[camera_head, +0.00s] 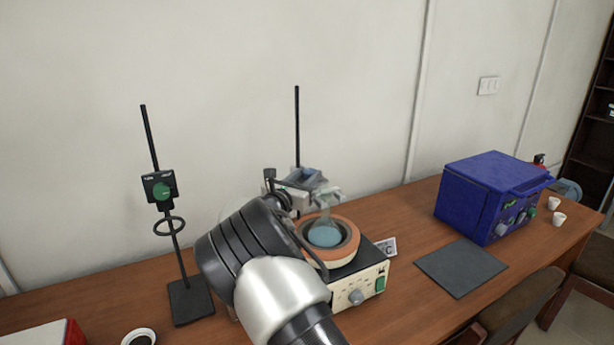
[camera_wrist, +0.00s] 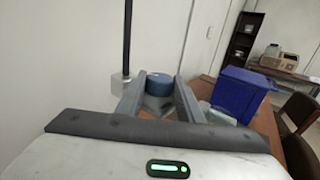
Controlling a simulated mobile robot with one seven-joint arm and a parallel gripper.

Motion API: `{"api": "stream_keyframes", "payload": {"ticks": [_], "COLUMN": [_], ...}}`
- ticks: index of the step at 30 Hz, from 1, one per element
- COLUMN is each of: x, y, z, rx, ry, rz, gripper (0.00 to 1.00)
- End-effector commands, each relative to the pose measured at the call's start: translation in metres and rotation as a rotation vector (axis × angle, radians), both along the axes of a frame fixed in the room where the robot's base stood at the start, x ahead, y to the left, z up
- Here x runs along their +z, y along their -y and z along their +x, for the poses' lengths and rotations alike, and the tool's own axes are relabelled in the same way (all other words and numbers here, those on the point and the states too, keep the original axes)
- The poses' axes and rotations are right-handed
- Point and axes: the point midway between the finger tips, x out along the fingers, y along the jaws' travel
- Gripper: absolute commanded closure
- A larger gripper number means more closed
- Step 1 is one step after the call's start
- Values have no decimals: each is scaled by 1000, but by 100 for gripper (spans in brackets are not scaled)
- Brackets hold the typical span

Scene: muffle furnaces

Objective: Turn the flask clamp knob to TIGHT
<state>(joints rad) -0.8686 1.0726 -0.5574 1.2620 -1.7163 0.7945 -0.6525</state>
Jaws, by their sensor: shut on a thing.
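The flask clamp knob (camera_wrist: 158,84) is a blue-grey cylinder on the clamp of the rear stand, above the flask. My gripper (camera_wrist: 155,88) is shut on it, with one finger on each side in the wrist view. In the head view my gripper (camera_head: 307,178) is at the clamp, and my arm partly hides the clamp. The flask (camera_head: 324,233) holds blue liquid and sits upright in a round heating mantle (camera_head: 345,229) with an orange-brown rim. I cannot read any TIGHT marking or tell the knob's angle.
A second stand (camera_head: 190,300) with a green knob and a ring is at the left. The thin rear rod (camera_head: 297,125) rises close to my gripper. A blue furnace (camera_head: 490,195), a dark mat (camera_head: 461,268) and white crucibles (camera_head: 558,219) are at the right. A wall is behind.

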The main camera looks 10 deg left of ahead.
Motion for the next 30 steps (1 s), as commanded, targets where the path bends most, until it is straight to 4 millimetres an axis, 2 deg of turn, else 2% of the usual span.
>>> {"api": "stream_keyframes", "payload": {"ticks": [3,15,30], "x": [6,1,4], "y": [-4,-7,-7], "z": [2,6,4], "rx": [-68,-298,-367], "ry": [8,15,2], "rz": [3,-3,-1], "gripper": [89,89,89]}}
